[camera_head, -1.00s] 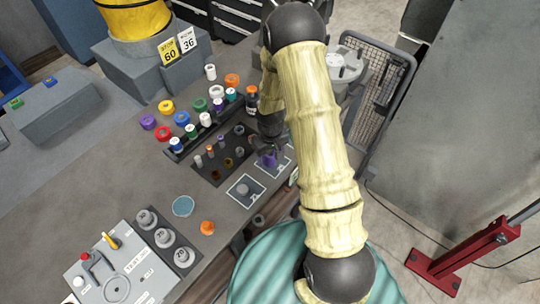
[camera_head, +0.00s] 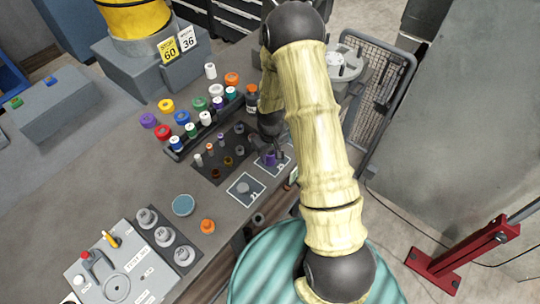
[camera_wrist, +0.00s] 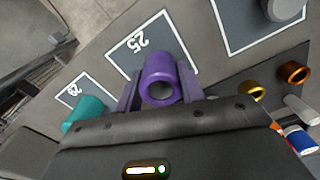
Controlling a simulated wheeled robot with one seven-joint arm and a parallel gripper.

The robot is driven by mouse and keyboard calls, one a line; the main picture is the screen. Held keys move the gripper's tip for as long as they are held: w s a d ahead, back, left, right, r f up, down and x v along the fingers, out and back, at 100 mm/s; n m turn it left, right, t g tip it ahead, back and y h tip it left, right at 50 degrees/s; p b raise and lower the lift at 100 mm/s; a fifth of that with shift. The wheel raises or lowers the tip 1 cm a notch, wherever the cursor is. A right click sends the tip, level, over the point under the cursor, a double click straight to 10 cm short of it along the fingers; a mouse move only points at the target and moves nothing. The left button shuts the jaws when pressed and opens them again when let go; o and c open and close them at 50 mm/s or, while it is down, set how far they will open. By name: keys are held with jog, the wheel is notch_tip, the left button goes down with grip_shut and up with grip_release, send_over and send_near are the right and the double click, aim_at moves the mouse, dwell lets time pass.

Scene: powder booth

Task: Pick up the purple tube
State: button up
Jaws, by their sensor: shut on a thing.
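The purple tube (camera_wrist: 160,80) is a short hollow cylinder, seen end-on with its dark bore in the wrist view. It sits between the two fingers of my gripper (camera_wrist: 160,92), which are shut on it from both sides. Behind it is a white-outlined square marked 25 (camera_wrist: 118,52); I cannot tell whether the tube touches the surface. In the head view the tube (camera_head: 269,159) is a small purple patch at the table's right edge, partly hidden by my gripper (camera_head: 270,145).
A teal cylinder (camera_wrist: 84,112) stands close beside the gripper. A square with a grey cylinder (camera_head: 245,188) is in front. A mesh panel (camera_head: 376,100) stands right.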

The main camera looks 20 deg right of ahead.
jog(key=shift+r, duration=0.1)
notch_tip(320, 180, up, 10)
jog(key=b, duration=0.2)
dwell(0.4)
dwell(0.5)
